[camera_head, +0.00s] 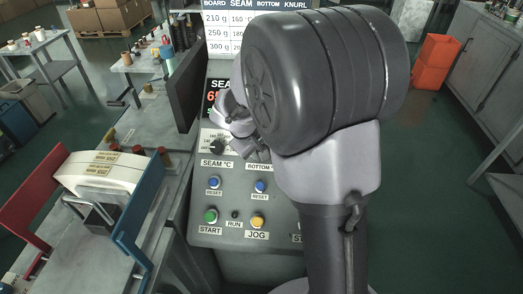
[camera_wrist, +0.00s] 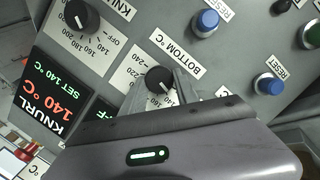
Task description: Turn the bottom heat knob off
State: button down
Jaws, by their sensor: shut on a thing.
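The bottom heat knob (camera_wrist: 159,79) is black and round, beside the label "BOTTOM °C" (camera_wrist: 178,56) in the wrist view. My gripper (camera_wrist: 165,90) is at this knob with its fingers shut on it. The fingers and gripper body cover part of the knob and its dial, so I cannot read its setting. A display (camera_wrist: 97,115) beside it is mostly hidden, with a green letter "F" showing. In the head view my arm hides the bottom knob; the "BOTTOM" label (camera_head: 260,167) shows below my gripper (camera_head: 246,138).
The knurl knob (camera_wrist: 76,16) and its display (camera_wrist: 60,103), reading 140 °C and set 140 °C, are close by. The seam knob (camera_head: 218,146) is left of my gripper. Blue reset buttons (camera_head: 214,182), a green start button (camera_head: 211,215) and a yellow jog button (camera_head: 257,221) lie below.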

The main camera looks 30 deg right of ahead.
jog(key=shift+n, duration=1)
jog(key=shift+h, duration=0.3)
jog(key=c, duration=0.9)
grip_release()
jog(key=shift+a, duration=0.1)
jog(key=p+v, duration=0.5)
jog(key=v, duration=1.2)
jog(key=shift+s+r, duration=0.2)
